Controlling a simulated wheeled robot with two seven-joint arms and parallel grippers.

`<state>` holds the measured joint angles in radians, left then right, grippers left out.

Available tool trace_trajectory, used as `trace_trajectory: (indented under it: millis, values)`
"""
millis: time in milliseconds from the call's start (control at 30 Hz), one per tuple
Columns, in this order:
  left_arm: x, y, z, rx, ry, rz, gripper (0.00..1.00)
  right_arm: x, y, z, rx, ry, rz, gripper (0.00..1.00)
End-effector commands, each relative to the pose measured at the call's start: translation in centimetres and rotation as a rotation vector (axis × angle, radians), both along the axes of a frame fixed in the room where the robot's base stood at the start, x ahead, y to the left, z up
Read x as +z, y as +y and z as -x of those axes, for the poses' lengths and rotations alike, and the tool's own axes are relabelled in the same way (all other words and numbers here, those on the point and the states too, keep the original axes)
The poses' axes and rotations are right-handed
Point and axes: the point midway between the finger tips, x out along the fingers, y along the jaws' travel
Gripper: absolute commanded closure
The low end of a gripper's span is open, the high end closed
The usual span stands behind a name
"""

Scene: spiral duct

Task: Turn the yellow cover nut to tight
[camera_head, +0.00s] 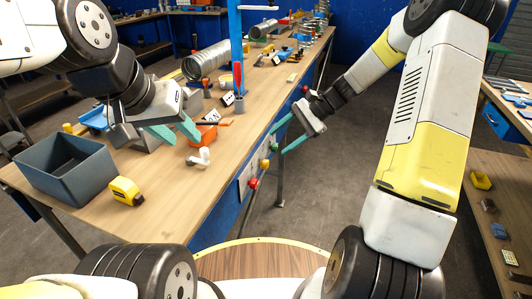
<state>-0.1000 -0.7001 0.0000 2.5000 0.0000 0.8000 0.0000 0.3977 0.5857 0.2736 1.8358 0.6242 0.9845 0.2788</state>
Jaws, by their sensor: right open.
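A small yellow knob, which looks like the yellow cover nut (265,164), sits on a pale panel (244,180) on the side of the wooden workbench. A red knob (253,183) is nearer to me and a green knob (275,147) is beyond it. My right gripper (278,141) is open, with its teal fingers spread toward the panel. Its fingertips are close to the green and yellow knobs; I cannot tell whether they touch. My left gripper (175,138) is above the workbench with its teal fingers apart and nothing visible between them.
The workbench (165,222) carries a grey bin (65,168), a yellow tape measure (126,191), a white pipe fitting (199,158) and a spiral duct (206,60). A blue post (236,45) rises from it. Open floor (330,165) lies right of the bench.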

Motion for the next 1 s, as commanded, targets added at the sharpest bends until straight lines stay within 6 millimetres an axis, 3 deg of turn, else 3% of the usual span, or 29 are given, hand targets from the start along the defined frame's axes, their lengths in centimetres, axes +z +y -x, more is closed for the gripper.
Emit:
trace_trajectory:
  millis: [33,300,600,800,1000]
  values:
    - [0.0,0.0,0.0,0.0,0.0,0.0,0.64,-1.8,0.0,-1.0,-0.041,0.051,-0.053,0.41]
    - [0.0,0.0,0.0,0.0,0.0,0.0,0.64,-9.4,-0.3,-5.5,-0.268,0.275,-0.338,0.41]
    - [0.0,0.0,0.0,0.0,0.0,0.0,0.64,-17.8,-2.0,-9.0,-0.533,0.494,-0.669,0.41]
    - [0.0,0.0,0.0,0.0,0.0,0.0,0.64,-21.1,-3.0,-10.0,-0.642,0.573,-0.805,0.41]
    - [0.0,0.0,0.0,0.0,0.0,0.0,0.64,-21.8,-2.5,-10.5,-0.666,0.591,-0.837,0.41]
